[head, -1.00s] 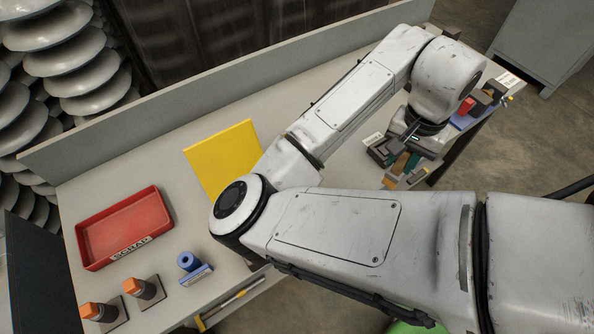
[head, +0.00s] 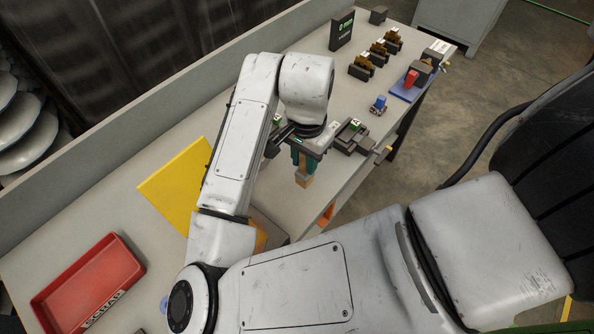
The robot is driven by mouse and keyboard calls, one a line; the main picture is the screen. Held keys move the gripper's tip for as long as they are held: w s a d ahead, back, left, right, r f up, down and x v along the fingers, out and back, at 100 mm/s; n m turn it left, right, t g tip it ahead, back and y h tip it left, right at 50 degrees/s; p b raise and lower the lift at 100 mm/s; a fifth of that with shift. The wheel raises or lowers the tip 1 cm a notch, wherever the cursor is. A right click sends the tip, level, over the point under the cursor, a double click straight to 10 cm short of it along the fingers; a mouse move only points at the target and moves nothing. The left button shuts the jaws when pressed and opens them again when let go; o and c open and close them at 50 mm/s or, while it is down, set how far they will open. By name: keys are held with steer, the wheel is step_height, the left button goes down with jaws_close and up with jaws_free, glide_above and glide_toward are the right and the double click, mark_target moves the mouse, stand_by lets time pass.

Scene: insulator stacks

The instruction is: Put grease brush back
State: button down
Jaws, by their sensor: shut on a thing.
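My gripper (head: 301,160) is at the centre of the head view, pointing down over the bench. It is shut on a narrow piece with an orange-tan lower end, which I take for the grease brush (head: 304,179). Teal parts show just above that end, and the upper part is hidden between the jaws. I cannot tell whether the lower end touches the bench. A dark holder with a green-marked top (head: 351,136) stands close to the right of my gripper.
A yellow sheet (head: 172,187) and red scrap tray (head: 88,285) lie left. Several dark stands (head: 362,67) and a black sign (head: 342,31) are at the back. A small blue-topped item (head: 379,104) and a blue mat (head: 407,93) lie near the right edge.

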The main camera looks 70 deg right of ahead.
mark_target(297, 171)
steer(key=shift+w+a+f, duration=0.2)
steer(key=shift+w+f, duration=0.4)
steer(key=shift+f, duration=0.15)
steer(key=shift+w+f, duration=0.2)
steer(key=shift+f, duration=1.6)
steer(key=shift+f, duration=0.2)
steer(key=c, duration=0.9)
jaws_free()
step_height(297, 171, up, 12)
steer(key=shift+r, duration=0.2)
